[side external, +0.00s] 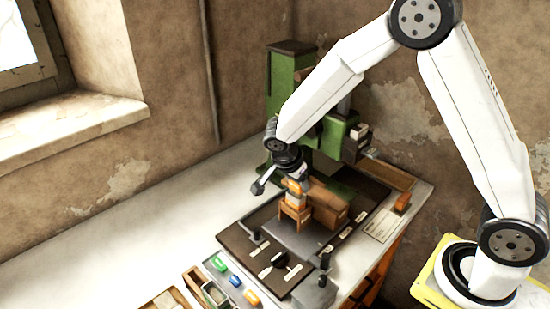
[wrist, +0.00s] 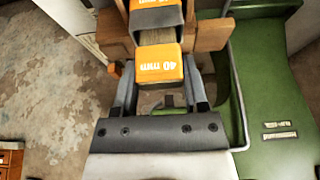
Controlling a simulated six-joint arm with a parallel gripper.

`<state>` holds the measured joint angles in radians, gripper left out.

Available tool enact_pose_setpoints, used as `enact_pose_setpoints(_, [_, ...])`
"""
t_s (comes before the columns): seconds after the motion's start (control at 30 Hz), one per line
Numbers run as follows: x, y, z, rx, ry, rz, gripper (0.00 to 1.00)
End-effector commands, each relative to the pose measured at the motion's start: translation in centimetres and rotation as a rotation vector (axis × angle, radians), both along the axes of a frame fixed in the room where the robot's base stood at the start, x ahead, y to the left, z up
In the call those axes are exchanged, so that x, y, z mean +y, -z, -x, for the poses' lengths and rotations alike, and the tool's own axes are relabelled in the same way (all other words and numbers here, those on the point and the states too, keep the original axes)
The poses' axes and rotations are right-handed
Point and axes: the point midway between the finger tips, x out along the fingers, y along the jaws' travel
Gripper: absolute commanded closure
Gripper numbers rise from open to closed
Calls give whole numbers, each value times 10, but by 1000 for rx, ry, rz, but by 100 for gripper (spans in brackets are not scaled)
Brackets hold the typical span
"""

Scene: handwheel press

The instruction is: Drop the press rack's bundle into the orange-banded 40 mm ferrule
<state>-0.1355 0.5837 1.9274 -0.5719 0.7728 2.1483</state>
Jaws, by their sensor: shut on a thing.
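My gripper (wrist: 160,92) is shut on an orange-wrapped bundle (wrist: 158,66) marked "40 mm", one finger on each side of it. Tan bristles show at the bundle's far end. Just beyond, in line with it, is the grey ferrule (wrist: 156,20) with an orange "40 mm" band. The bristles meet the ferrule's near edge in the picture; I cannot tell whether they are inside. In the side view my gripper (side external: 293,172) points down, with the orange of the bundle (side external: 294,187) above a brown wooden holder (side external: 296,212). The ferrule is not clear there.
The green press (side external: 285,85) stands close behind. A brown block (side external: 328,204) sits right beside the holder. A dark base plate (side external: 245,243) carries small posts and labels. Green, blue and orange tabs (side external: 235,281) line the front. A white card (side external: 382,227) lies right. The bench's left is clear.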

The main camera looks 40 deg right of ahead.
Motion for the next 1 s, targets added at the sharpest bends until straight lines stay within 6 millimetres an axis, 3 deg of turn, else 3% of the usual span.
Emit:
enact_pose_setpoints(0.97, [0, 17, 0, 0, 0, 0, 100])
enact_pose_setpoints(1.0, [0, 17, 0, 0, 0, 0, 40])
